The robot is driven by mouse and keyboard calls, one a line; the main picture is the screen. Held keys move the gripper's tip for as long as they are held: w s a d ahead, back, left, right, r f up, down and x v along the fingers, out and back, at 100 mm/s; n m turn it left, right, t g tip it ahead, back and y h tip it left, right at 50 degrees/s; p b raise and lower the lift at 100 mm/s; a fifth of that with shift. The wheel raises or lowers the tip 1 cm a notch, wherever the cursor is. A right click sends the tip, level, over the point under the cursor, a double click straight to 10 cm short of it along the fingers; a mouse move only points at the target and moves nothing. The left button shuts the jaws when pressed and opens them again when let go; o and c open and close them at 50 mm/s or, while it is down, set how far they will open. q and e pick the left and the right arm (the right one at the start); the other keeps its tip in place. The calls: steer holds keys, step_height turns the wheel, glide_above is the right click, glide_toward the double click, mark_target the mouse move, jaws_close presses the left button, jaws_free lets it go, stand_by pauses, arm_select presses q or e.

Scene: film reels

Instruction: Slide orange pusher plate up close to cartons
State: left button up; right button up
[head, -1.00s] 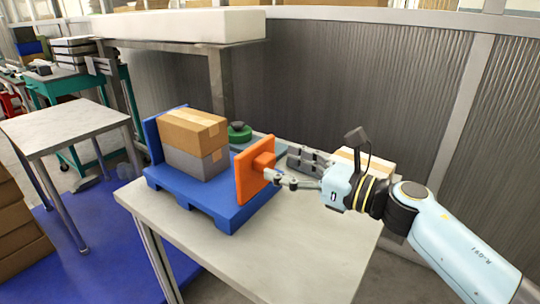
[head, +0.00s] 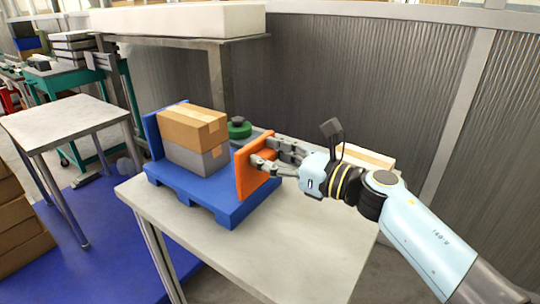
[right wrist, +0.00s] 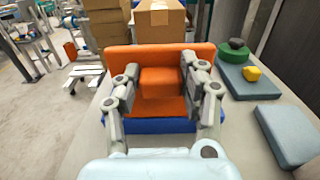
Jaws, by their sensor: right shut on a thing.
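The orange pusher plate (head: 242,172) stands upright on the blue pallet (head: 215,205), with a strip of bare blue deck between it and the cartons. A tan carton (head: 190,125) lies on a grey carton (head: 195,162) against the pallet's blue end wall (head: 152,135). My right gripper (head: 268,158) is at the plate's side away from the cartons. In the right wrist view, my right gripper (right wrist: 160,76) is shut on the plate's orange handle block (right wrist: 160,80), one finger on each side. The tan carton (right wrist: 158,22) shows beyond the plate there. My left gripper is not in view.
The pallet sits on a grey table (head: 270,250) with free room in front. A green round object (head: 239,130) stands behind the pallet. A light carton (head: 367,156) lies behind my right arm. The right wrist view shows a yellow object (right wrist: 251,74) and a grey-blue block (right wrist: 285,133).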

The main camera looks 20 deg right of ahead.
mark_target(215, 136)
jaws_close()
steer(key=b+x, duration=0.3)
steer(key=x, duration=0.8)
steer(key=shift+b, duration=0.35)
steer(key=shift+w+a, duration=0.25)
steer(key=shift+w, duration=0.05)
steer(key=o, duration=1.1)
jaws_free()
